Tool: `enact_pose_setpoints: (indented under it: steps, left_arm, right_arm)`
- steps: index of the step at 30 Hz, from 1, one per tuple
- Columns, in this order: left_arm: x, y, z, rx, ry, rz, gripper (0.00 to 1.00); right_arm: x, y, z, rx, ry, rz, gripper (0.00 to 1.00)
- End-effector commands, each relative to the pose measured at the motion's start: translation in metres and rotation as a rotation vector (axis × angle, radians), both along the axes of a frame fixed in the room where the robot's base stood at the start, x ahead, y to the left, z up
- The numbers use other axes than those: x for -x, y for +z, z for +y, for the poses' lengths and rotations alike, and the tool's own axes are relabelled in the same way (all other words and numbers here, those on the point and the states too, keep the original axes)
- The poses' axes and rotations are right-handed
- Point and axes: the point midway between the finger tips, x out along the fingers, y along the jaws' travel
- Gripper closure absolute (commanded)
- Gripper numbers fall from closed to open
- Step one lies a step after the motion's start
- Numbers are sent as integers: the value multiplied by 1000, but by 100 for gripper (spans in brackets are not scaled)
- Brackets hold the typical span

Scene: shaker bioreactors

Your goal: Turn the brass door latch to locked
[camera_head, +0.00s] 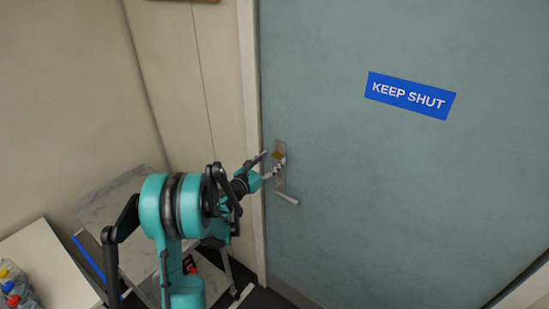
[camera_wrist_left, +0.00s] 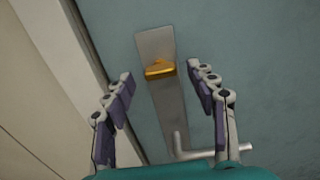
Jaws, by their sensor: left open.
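The brass latch (camera_head: 278,154) sits on the upper part of a metal plate on the door. In the left wrist view the brass latch (camera_wrist_left: 160,69) lies roughly crosswise on the plate (camera_wrist_left: 155,43), just beyond and between my fingertips. My left gripper (camera_head: 271,165) is at the door plate; its two fingers stand apart in the left wrist view (camera_wrist_left: 162,78), with nothing between them touching. The grey lever handle (camera_head: 287,198) is below the latch and also shows in the left wrist view (camera_wrist_left: 200,152). My right gripper is not in view.
The grey-green door (camera_head: 360,180) carries a blue "KEEP SHUT" sign (camera_head: 410,95). A pale door frame (camera_head: 250,90) runs close along the left of the plate. A marble-topped table (camera_head: 110,215) and several colour-capped bottles (camera_head: 14,287) stand at lower left.

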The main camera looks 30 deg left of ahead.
Motion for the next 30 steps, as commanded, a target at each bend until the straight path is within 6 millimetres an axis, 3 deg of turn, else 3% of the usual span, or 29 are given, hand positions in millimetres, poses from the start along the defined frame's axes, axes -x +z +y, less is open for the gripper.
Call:
enact_pose_setpoints:
  steps: [6,14,20,30]
  left_arm:
    - [-20,0,-4,-1,0,0,43]
    - [-22,0,-4,-2,0,1,43]
    - [-22,0,-4,-2,0,1,91]
    - [-22,0,-4,-25,0,-3,93]
  right_arm:
    - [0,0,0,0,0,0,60]
    - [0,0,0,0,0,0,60]
    - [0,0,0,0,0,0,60]
    - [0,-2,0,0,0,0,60]
